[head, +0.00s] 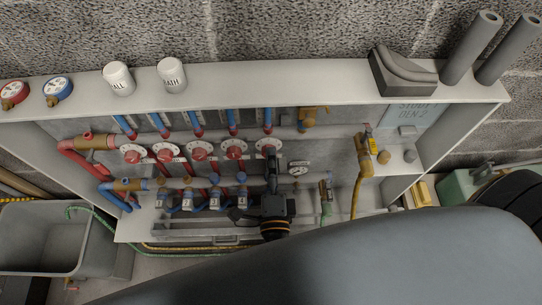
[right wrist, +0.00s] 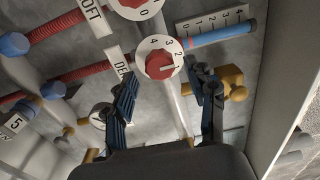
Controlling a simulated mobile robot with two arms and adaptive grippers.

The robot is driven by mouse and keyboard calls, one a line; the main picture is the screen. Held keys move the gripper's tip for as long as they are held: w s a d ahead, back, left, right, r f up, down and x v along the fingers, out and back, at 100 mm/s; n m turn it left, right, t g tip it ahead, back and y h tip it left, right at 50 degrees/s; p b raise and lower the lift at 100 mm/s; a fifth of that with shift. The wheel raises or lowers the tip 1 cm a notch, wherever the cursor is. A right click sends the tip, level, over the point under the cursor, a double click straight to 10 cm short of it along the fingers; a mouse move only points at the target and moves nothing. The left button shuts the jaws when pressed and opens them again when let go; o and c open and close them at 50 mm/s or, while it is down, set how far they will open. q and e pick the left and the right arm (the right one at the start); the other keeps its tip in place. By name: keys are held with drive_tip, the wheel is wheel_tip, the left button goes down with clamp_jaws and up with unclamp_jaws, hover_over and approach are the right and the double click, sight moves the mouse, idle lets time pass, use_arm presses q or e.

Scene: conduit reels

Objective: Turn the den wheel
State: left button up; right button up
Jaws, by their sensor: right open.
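The den wheel is a red knob on a white numbered dial; in the right wrist view the den wheel (right wrist: 158,63) sits just beyond my fingertips, beside a partly hidden label starting "DE". In the head view it is the rightmost red wheel (head: 267,143) of the row, just above my right gripper (head: 272,160). My right gripper (right wrist: 165,80) is open and empty, its two blue-black fingers spread below either side of the wheel. I cannot tell whether a fingertip touches the dial. My left gripper is not in view.
Other red wheels (head: 199,151) line up to the left, the loft wheel (right wrist: 132,4) closest. Red and blue pipes (head: 196,124) run above and below. A brass fitting (right wrist: 228,82) sits close by the right finger. The white cabinet's top ledge (head: 225,91) overhangs the manifold.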

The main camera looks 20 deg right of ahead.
drive_tip(key=v, duration=1)
drive_tip(key=shift+s, duration=0.1)
